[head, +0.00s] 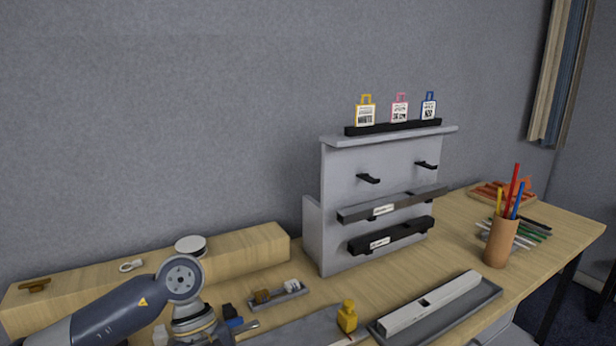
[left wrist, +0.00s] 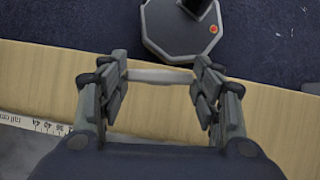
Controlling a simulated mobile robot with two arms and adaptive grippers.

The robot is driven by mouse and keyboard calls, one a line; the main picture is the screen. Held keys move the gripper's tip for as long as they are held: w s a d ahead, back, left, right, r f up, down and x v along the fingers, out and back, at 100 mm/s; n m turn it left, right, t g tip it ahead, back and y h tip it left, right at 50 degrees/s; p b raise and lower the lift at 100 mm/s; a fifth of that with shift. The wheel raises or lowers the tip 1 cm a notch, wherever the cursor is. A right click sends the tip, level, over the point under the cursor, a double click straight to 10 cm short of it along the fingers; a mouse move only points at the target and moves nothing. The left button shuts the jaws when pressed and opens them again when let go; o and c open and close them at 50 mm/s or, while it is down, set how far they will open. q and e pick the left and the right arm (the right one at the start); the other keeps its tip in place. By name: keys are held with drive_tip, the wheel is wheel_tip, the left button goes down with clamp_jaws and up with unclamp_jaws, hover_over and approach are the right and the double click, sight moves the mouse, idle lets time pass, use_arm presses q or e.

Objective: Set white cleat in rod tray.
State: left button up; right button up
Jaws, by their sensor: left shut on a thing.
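My left gripper (left wrist: 161,74) is in the left wrist view, its fingers closed on the two ends of a slim white piece, which looks like the white cleat (left wrist: 160,77). The held piece is over the pale wood table edge. In the head view my left arm comes in at lower left, and the held piece cannot be made out there. A long grey tray (head: 489,301) at lower right holds a long white bar; I take it for the rod tray, but cannot be sure. My right gripper is not in view.
A small tray (head: 281,293) holds brown and white pieces. A yellow bottle (head: 347,316) stands beside the long tray. A grey rack (head: 375,238) rises behind, with a pencil cup (head: 501,243) to its right. A wooden block (head: 235,256) runs along the back left.

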use_arm(q)
drive_tip(key=m+y, duration=0.1)
drive_tip(key=m, duration=0.1)
drive_tip(key=s+m, duration=0.1)
drive_tip(key=m, duration=0.1)
drive_tip(key=shift+s+a+f+g+y, duration=0.1)
drive_tip(key=shift+s+f+g+y, duration=0.1)
drive_tip(key=shift+g+y, duration=0.2)
drive_tip(key=m+y, duration=0.1)
drive_tip(key=s+m, duration=0.1)
drive_tip(key=m, duration=0.1)
drive_tip(key=m+y, duration=0.1)
drive_tip(key=m, duration=0.1)
drive_tip(key=shift+s+a+y, duration=0.3)
drive_tip(key=shift+s+a, duration=0.05)
drive_tip(key=shift+s, duration=0.05)
drive_tip(key=a, duration=0.2)
drive_tip(key=a+n, duration=0.1)
drive_tip(key=a, duration=0.1)
drive_tip(key=w+a+n+h, duration=0.1)
drive_tip(key=a, duration=0.1)
drive_tip(key=shift+f, duration=0.3)
